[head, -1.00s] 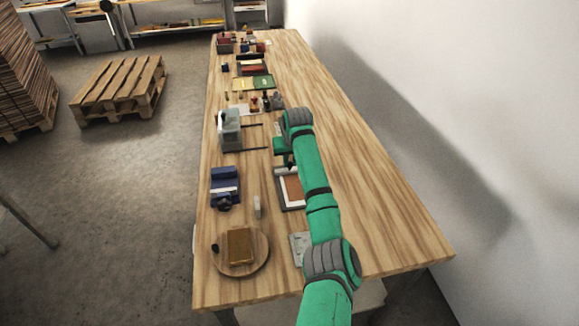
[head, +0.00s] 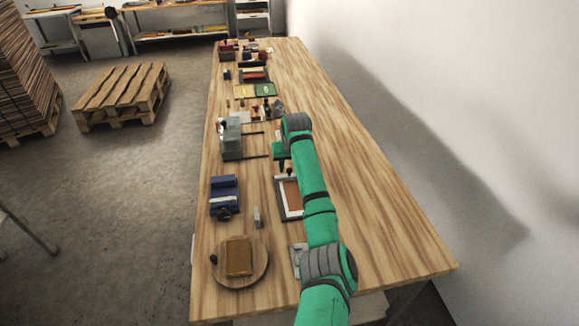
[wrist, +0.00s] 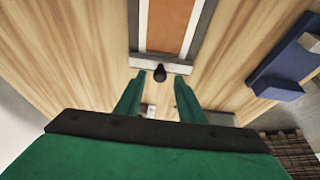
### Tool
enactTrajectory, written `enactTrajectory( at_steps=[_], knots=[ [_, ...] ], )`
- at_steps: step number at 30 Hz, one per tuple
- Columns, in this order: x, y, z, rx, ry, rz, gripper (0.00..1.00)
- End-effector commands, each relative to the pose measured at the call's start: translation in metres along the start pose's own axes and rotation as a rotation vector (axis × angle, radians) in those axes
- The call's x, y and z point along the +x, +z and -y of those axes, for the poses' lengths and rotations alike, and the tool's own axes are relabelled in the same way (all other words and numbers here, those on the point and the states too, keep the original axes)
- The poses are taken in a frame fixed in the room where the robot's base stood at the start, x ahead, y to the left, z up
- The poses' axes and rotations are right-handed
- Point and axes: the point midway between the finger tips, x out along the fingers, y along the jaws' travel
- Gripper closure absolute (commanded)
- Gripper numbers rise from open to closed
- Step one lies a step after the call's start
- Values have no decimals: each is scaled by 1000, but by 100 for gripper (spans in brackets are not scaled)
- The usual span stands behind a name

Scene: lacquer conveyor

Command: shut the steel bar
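A flat frame with a brown-orange panel (head: 292,196) lies on the table, partly hidden by my arm in the head view. In the wrist view the panel (wrist: 168,28) has a pale grey bar (wrist: 180,67) across its near end, which looks like the steel bar. A dark round knob (wrist: 159,73) stands at that bar. My gripper (wrist: 158,82) is open, its two green fingers apart with the knob beyond and between their tips. I cannot tell whether the fingers touch the knob. In the head view my gripper (head: 281,158) is at the far end of the frame.
A blue device (head: 224,192), a grey machine with two dark rods (head: 232,142) and a round wooden board (head: 256,274) with a brown block stand along the left side. Small items lie farther back. The table's right side (head: 370,190) is clear, beside a white wall.

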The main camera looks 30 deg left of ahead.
Motion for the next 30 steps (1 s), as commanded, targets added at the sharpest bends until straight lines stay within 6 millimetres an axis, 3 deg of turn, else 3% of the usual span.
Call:
enactTrajectory(
  at_steps=[5,15,21,30],
  knots=[
    [-10,0,0,0,0,0,65],
    [-70,-2,0,-1,0,-4,65],
    [-97,-1,0,0,0,-2,65],
    [-108,-1,0,0,0,-1,65]
  ],
)
